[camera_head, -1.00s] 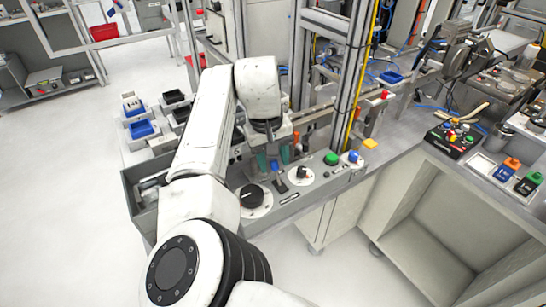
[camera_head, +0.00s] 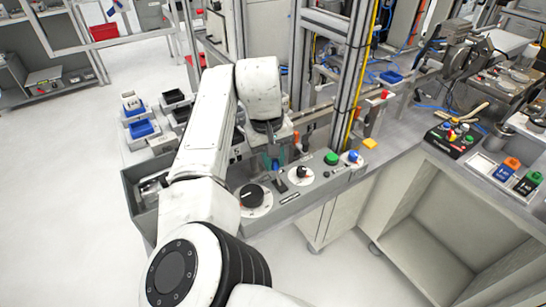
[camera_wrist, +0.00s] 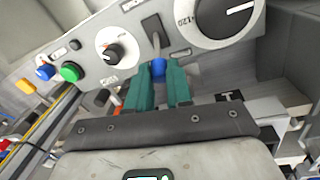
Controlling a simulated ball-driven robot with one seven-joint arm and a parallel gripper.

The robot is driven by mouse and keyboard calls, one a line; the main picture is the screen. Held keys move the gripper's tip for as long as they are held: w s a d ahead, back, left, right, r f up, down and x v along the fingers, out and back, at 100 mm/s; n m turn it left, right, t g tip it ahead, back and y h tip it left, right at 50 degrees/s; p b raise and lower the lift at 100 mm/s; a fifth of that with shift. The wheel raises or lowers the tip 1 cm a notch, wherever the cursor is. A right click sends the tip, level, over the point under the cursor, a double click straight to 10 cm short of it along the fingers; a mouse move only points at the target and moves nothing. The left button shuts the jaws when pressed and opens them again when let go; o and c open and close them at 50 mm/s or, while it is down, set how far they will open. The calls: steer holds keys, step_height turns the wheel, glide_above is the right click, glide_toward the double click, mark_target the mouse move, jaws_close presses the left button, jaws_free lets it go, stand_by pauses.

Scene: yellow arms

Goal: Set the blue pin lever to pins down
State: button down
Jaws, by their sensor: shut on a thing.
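The blue pin lever shows in the wrist view as a blue knob (camera_wrist: 158,68) on a grey stem that rises from a dark slot plate (camera_wrist: 153,30) in the grey panel. My gripper (camera_wrist: 159,78) has teal fingers, one on each side of the blue knob, and is shut on it. In the head view my gripper (camera_head: 272,163) is low over the panel and its fingers mostly hide the knob. The dark slot plate (camera_head: 281,186) shows just below them.
A large black dial (camera_head: 252,196) is left of the lever and a smaller dial (camera_head: 301,172) right of it. A green button (camera_head: 331,158) and a blue button (camera_head: 353,156) are further right. Blue trays (camera_head: 142,128) stand behind at the left.

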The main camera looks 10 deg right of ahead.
steer(key=shift+s+r, duration=0.1)
steer(key=shift+s+d+r+t+y+p, duration=0.1)
steer(key=shift+s+d+t+y+p, duration=0.05)
steer(key=shift+s+t+p, duration=0.3)
steer(key=shift+s+d+r+t+y+p, duration=0.15)
steer(key=shift+s+t+p, duration=0.1)
steer(key=shift+t+p, duration=0.3)
steer(key=t, duration=0.1)
steer(key=s+t, duration=0.1)
steer(key=shift+s+d+f+t+y+b, duration=0.2)
steer(key=shift+s+t+y+b, duration=0.1)
steer(key=shift+y+b, duration=0.1)
steer(key=t+b, duration=0.1)
steer(key=s+t+b, duration=0.1)
steer(key=s+f+t+y+b, duration=0.1)
steer(key=b, duration=0.1)
steer(key=shift+d+m, duration=0.3)
steer(key=shift+d, duration=0.05)
steer(key=t+b, duration=0.1)
steer(key=s+t+b, duration=0.1)
steer(key=b, duration=0.3)
steer(key=shift+s+d+f+t+y, duration=0.2)
steer(key=shift+s+t+y, duration=0.05)
steer(key=shift+t+y, duration=0.15)
steer(key=c, duration=1)
jaws_free()
steer(key=shift+r, duration=0.1)
steer(key=shift+s+r, duration=0.1)
